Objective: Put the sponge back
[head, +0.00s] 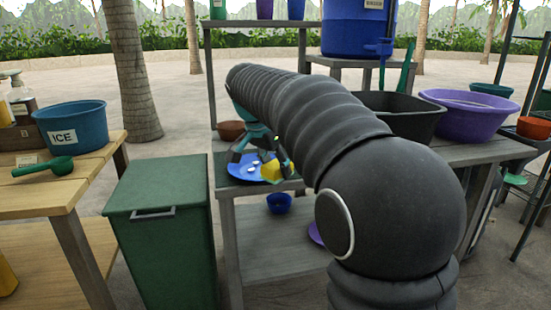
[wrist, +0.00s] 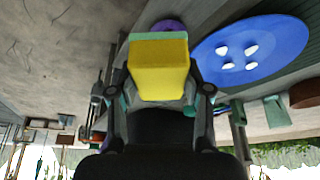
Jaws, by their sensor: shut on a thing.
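A yellow sponge (wrist: 160,75) with a green layer sits between the fingers of my gripper (wrist: 160,92) in the wrist view. My gripper is shut on it. In the head view my gripper (head: 258,152) reaches down over the back left of the grey table, and the sponge (head: 272,172) shows partly beneath the fingers. A blue plate (head: 239,171) with small white pieces lies on the table just left of the sponge. The plate also shows in the wrist view (wrist: 285,40), beside the sponge. Whether the sponge touches the plate or table cannot be told.
A brown bowl (head: 231,130) stands behind the plate. A black basin (head: 400,118) and a purple basin (head: 475,112) stand on the right. A green bin (head: 160,225) is left of the table. A blue cup (head: 279,203) sits on the lower shelf.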

